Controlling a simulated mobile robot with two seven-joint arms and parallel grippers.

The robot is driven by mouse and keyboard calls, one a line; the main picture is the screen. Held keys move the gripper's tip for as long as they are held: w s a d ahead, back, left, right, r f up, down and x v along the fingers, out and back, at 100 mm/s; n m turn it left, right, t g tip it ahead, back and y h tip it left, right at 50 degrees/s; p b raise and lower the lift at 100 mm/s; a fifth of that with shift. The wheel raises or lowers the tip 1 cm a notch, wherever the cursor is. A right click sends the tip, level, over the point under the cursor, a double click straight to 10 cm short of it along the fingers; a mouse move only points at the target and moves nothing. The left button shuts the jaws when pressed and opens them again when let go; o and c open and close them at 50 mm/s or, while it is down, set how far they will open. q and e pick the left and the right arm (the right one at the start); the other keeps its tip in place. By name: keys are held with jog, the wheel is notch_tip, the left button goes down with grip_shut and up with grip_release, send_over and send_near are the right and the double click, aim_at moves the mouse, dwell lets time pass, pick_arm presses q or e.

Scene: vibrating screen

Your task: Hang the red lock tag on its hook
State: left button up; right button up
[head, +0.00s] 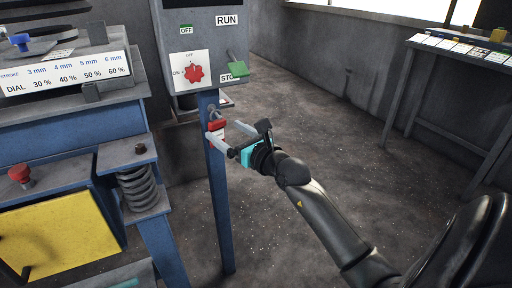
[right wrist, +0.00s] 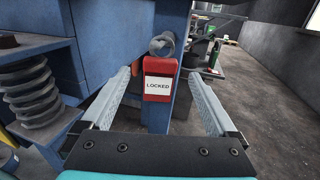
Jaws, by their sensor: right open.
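The red lock tag (right wrist: 159,82) has a white label reading LOCKED. In the right wrist view it hangs upright below a grey ring or hook (right wrist: 162,44) at the front of a blue post. In the head view the tag (head: 215,126) shows partly behind my gripper, just below the control box. My right gripper (head: 213,141) is open, with its fingers on either side of the tag. In the right wrist view its two fingers (right wrist: 165,84) stand apart, with gaps between them and the tag. My left gripper is not in view.
The blue machine with a spring (head: 143,190) is on the left. A table (head: 460,46) stands far right. Floor between is clear.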

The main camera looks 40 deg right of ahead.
pick_arm(q)
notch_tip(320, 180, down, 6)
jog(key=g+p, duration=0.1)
jog(key=p, duration=0.1)
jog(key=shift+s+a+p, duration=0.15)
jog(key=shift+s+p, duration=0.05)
jog(key=shift+p, duration=0.15)
pick_arm(e)
jog(key=s, duration=1.3)
jog(key=shift+d, duration=0.15)
